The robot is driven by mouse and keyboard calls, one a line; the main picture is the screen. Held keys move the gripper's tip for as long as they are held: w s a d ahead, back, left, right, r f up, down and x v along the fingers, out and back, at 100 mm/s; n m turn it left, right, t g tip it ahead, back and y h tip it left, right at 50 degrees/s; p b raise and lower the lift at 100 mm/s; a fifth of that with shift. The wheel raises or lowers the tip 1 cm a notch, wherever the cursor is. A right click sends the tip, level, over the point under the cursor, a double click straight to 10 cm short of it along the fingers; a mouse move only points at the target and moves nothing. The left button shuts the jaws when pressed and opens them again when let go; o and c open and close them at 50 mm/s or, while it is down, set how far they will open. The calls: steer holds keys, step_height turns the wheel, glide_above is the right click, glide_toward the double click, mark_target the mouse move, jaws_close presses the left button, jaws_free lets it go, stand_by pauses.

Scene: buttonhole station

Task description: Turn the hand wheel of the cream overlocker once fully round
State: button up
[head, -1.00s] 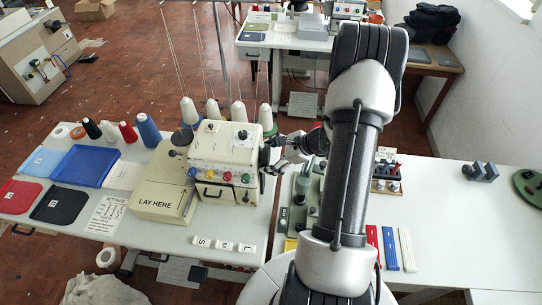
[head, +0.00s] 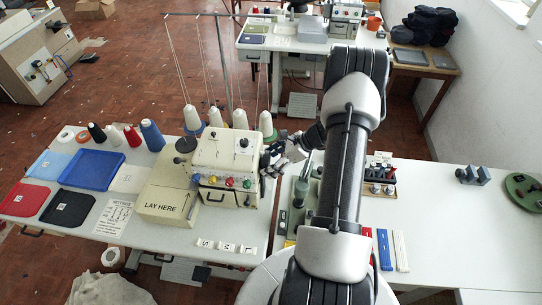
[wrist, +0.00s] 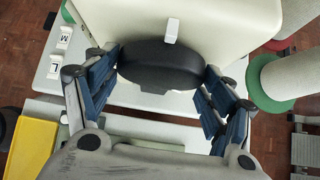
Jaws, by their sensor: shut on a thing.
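The cream overlocker (head: 221,150) stands on the left table, with coloured knobs on its front and a "LAY HERE" plate (head: 166,206) at its left. Its black hand wheel (wrist: 160,62) is on the machine's right side, seen nearly edge-on in the wrist view. A small white tab (wrist: 171,31) shows on the machine side of the wheel. My gripper (wrist: 161,78) is shut on the hand wheel, one blue-padded finger at each side of its rim. In the head view my gripper (head: 270,163) is at the machine's right side, and the wheel is mostly hidden there.
Thread cones (head: 240,118) stand behind the overlocker with threads rising to a stand. A green device (head: 299,195) stands close to the right of my gripper. White S, M and L blocks (head: 226,246) lie in front.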

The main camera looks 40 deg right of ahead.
steer(key=m+g+y+b, duration=0.1)
steer(key=y+b, duration=0.1)
steer(key=m+g+y+b, duration=0.1)
steer(key=b, duration=0.1)
steer(key=m+g+y+b, duration=0.1)
steer(key=y+b, duration=0.1)
steer(key=b, duration=0.1)
steer(key=shift+w+d+f+m+g+y, duration=0.3)
steer(key=shift+d+f+m, duration=0.05)
steer(key=shift+m, duration=0.05)
steer(key=shift+r, duration=0.15)
stand_by(0.3)
steer(key=o, duration=1)
steer(key=shift+o, duration=0.2)
steer(key=v, duration=0.7)
steer(key=shift+d, duration=0.3)
